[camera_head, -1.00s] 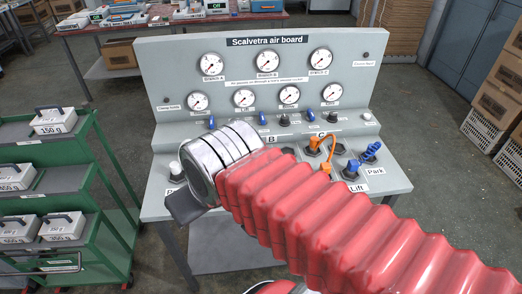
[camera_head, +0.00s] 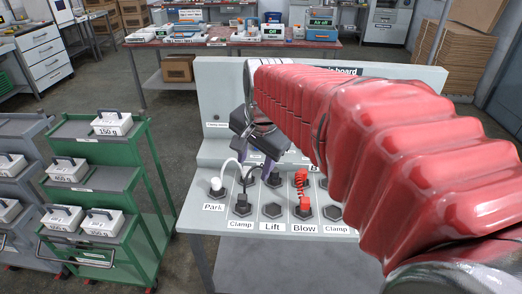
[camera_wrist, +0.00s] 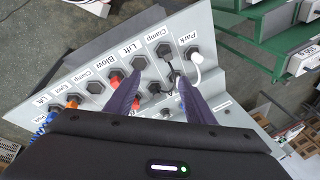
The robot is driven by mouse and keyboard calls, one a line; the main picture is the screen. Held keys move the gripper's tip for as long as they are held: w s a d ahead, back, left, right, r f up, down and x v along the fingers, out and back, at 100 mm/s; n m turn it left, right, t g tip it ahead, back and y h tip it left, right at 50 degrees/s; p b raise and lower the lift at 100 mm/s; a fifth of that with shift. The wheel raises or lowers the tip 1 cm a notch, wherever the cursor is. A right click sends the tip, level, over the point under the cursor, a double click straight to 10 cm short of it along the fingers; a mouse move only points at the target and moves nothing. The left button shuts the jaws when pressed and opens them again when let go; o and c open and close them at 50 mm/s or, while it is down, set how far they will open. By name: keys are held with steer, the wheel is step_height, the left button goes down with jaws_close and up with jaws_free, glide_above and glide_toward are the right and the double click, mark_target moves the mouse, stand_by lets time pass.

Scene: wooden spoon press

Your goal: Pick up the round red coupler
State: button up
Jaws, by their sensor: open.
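A red coupler (camera_head: 304,209) sits at the Blow port on the front ledge of the air board, with a short red coiled hose (camera_head: 300,182) rising behind it. Its outline is too small to tell whether it is round. My gripper (camera_head: 254,163) hangs over the board, left of and behind the red coupler, apart from it. In the wrist view my gripper (camera_wrist: 159,80) shows two purple fingers spread wide with nothing held between them.
A white coupler (camera_head: 217,187) sits at Park and a dark coupler (camera_head: 242,205) at the left Clamp port, both with hoses near my fingers. The Lift port (camera_head: 272,211) looks empty. A green cart (camera_head: 105,178) with weights stands left. My red arm hides the board's right side.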

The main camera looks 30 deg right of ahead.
steer(key=w+d+f+m+g, duration=0.1)
steer(key=w+d+f+m, duration=0.1)
steer(key=w+d+m, duration=0.5)
steer(key=m+g, duration=0.1)
steer(key=m, duration=1.2)
glide_above(304, 170)
steer(key=s, duration=0.2)
step_height(304, 170, down, 11)
steer(key=shift+w+d+r+y, duration=0.15)
steer(key=shift+w+y, duration=0.1)
steer(key=shift+y, duration=0.15)
steer(key=shift+w+f, duration=0.15)
steer(key=shift+f, duration=1.25)
steer(key=shift+w+f, duration=0.2)
steer(key=shift+f, duration=1.25)
steer(key=shift+w+f, duration=0.15)
steer(key=shift+f, duration=1.25)
